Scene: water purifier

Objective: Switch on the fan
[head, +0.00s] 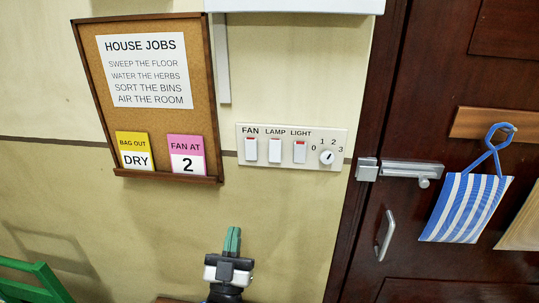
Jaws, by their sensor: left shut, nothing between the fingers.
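A white switch panel (287,170) is fixed on the wall left of the door. The fan switch (250,150) is its leftmost rocker, under the word FAN. The lamp switch (275,151) and the light switch (300,152) are beside it. A round knob (326,157) at the right end has marks 0 to 3; I cannot read its setting for sure. Red shows at the top of the rockers, too small to compare well. My left gripper (232,232) is shut and empty, pointing up, below the panel and apart from it. My right gripper is out of view.
A cork board (200,112) hangs left of the panel with a yellow "BAG OUT DRY" card (134,150) and a pink "FAN AT 2" card (187,155). A dark door (430,90) with a bolt (410,169) and a striped bag (466,208) is at right. A green chair (40,285) shows lower left.

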